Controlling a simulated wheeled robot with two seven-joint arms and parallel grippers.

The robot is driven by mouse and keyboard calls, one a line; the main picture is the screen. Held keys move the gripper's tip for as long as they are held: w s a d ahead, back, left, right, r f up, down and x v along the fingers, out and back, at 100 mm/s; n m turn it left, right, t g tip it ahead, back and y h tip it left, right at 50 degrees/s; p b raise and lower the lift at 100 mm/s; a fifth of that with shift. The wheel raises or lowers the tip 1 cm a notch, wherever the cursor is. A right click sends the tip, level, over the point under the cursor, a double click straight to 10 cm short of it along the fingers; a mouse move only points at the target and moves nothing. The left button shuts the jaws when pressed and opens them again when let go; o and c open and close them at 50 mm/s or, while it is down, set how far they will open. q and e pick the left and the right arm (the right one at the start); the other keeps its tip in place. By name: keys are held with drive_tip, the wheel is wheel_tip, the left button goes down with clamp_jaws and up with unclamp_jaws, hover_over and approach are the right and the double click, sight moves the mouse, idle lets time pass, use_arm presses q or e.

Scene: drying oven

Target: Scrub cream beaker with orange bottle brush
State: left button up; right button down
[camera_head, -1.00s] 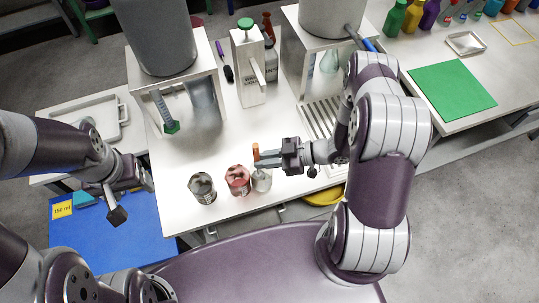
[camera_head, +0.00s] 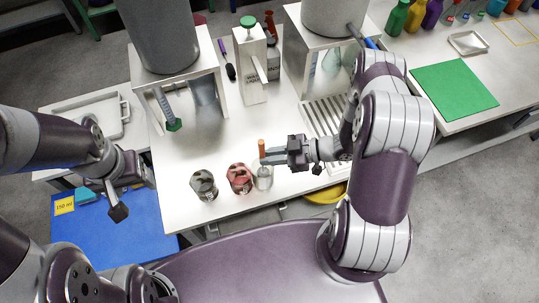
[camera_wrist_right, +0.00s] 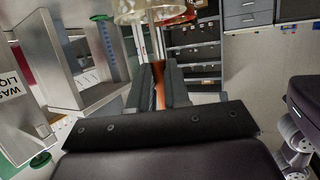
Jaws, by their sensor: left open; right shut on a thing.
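The cream beaker (camera_head: 263,178) looks pale and clear and stands upright near the table's front edge, right of two other beakers. My right gripper (camera_head: 275,155) is shut on the orange bottle brush (camera_head: 262,148), just above the cream beaker. The brush handle points up, and its lower part is over or inside the beaker; its bristles cannot be made out. The right wrist view shows the orange handle (camera_wrist_right: 160,92) between the fingers and a glass beaker (camera_wrist_right: 150,10) cut off at the top. My left gripper (camera_head: 130,195) is open and empty over the blue mat.
A red-stained beaker (camera_head: 239,179) stands close to the left of the cream one, with a dark-spotted beaker (camera_head: 203,185) further left. A white waste-liquid container (camera_head: 251,80) and a purple brush (camera_head: 229,70) are further back.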

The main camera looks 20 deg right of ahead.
drive_tip(key=shift+r, duration=0.1)
wheel_tip(320, 180, up, 13)
drive_tip(key=p, duration=1.1)
idle(0.3)
